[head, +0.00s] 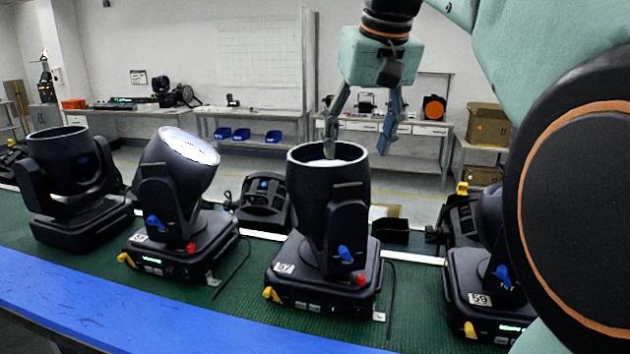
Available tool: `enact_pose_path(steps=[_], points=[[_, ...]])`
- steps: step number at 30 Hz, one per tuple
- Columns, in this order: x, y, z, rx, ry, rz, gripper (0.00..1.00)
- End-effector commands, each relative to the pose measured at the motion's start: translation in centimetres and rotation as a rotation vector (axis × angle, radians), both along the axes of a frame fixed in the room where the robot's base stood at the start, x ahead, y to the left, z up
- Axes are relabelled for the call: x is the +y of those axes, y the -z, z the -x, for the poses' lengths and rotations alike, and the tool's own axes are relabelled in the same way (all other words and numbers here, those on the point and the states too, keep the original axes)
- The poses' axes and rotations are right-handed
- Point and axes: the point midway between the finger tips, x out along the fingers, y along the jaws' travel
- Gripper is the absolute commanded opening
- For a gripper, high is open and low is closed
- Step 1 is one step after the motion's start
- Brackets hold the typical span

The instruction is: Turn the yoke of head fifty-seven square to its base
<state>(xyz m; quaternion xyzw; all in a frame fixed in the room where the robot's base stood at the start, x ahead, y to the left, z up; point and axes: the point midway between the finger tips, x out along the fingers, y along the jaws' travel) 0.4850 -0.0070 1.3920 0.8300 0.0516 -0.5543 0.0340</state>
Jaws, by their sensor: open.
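Head fifty-seven (318,190) is a black moving-light head on the green bench top, its wide round barrel facing up. Its base (320,292) carries a white tag that seems to read 57. One arm of its yoke (347,225), with a blue lever, stands at the barrel's front right and looks turned at an angle to the base; the other arm is hidden. My gripper (358,148) is open, pointing down over the barrel's back right rim. Its left finger overlaps the barrel mouth in the picture; its right finger is beyond the rim. I cannot tell whether either touches.
A tilted head (170,185) and another upright head (75,180) stand to the left. Head 59 (485,285) stands to the right, partly behind my arm. Smaller black units (264,203) sit behind. A blue strip (150,318) edges the bench front.

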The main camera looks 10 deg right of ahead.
Motion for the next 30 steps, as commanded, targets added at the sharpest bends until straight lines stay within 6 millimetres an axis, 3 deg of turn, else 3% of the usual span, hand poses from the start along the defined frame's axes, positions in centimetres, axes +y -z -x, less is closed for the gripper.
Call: enact_pose_path(steps=[6, 12, 18, 26, 30], points=[[0.2, 4.2, -1.6, 0.004, 0.000, 0.000, 0.59], [0.3, 7.1, -2.8, 0.003, 0.000, 0.001, 0.59], [0.4, 8.3, -3.4, 0.001, 0.000, 0.001, 0.59], [0.4, 8.4, -3.4, 0.000, 0.000, 0.001, 0.59], [0.4, 8.4, -3.4, 0.000, 0.000, 0.001, 0.46]])
